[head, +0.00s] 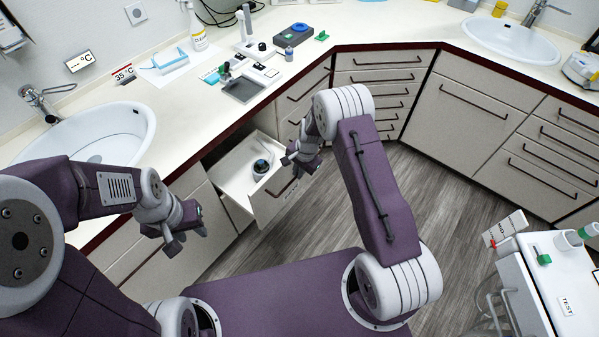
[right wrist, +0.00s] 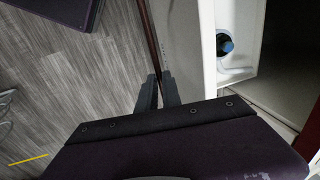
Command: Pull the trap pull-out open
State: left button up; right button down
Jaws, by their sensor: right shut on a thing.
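The trap pull-out (head: 266,206) is a white-fronted drawer below the left counter, and it stands open with its inside showing. Its front panel also shows in the right wrist view (right wrist: 180,38). A dark bar handle (right wrist: 152,42) runs along that front. My right gripper (head: 297,162) is at the front of the pull-out, and in the right wrist view its two fingers (right wrist: 160,90) are closed around the handle. Inside sits a white piece with a dark, blue-topped part (head: 261,166). My left gripper (head: 182,236) hangs empty with its fingers apart, left of the pull-out.
Left of the pull-out is a counter with a round sink (head: 88,132). Closed drawers with bar handles (head: 379,78) fill the corner and right side. A white trolley (head: 545,285) stands at the lower right. The wooden floor (head: 430,190) between is clear.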

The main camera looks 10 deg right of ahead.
jog(key=shift+w, duration=0.15)
jog(key=c, duration=1.5)
grip_release()
jog(key=shift+r, duration=0.15)
jog(key=r, duration=0.3)
jog(key=s+r, duration=0.1)
jog(key=r, duration=0.1)
jog(key=d+r, duration=0.1)
jog(key=r, duration=0.2)
jog(key=shift+s+r+b, duration=0.3)
jog(key=shift+r, duration=0.05)
